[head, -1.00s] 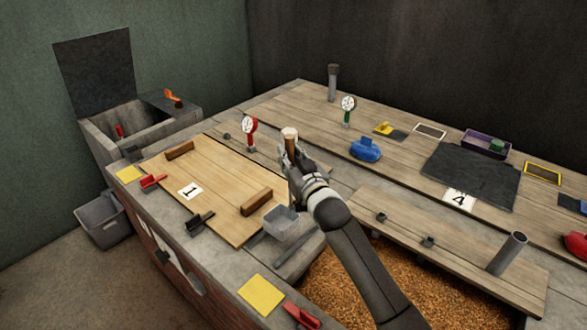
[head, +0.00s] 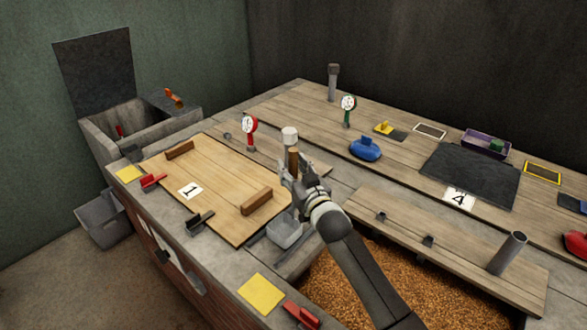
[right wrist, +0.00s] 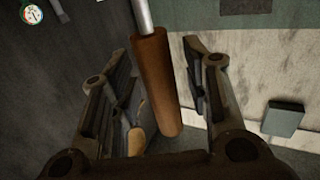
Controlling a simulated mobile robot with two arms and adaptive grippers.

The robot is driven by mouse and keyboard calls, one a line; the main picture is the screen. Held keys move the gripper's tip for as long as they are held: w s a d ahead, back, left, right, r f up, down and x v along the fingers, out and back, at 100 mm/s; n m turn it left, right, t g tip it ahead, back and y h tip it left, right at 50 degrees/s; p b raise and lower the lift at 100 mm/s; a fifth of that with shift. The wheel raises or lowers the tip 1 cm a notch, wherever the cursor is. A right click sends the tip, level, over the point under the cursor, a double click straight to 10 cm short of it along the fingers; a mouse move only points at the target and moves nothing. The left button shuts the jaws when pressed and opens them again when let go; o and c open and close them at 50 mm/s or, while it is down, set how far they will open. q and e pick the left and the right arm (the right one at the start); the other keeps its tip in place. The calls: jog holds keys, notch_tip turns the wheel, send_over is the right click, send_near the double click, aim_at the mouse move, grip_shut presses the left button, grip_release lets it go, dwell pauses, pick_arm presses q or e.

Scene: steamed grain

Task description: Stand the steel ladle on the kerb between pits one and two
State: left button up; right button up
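In the right wrist view, the handle (right wrist: 155,85) runs between the fingers with part of the steel shank (right wrist: 143,15); the bowl is not visible there. My left gripper is out of view.
A red dial gauge (head: 250,130) and a green one (head: 348,108) stand behind. A wooden block (head: 256,201) lies on board 1. A yellow pad (head: 261,294) and a red clamp (head: 302,315) are in front.

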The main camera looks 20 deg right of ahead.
jog(key=shift+r, duration=0.2)
jog(key=shift+s+f, duration=0.15)
jog(key=shift+s, duration=0.15)
jog(key=s, duration=1.1)
jog(key=shift+s+d, duration=0.2)
jog(key=shift+d, duration=0.2)
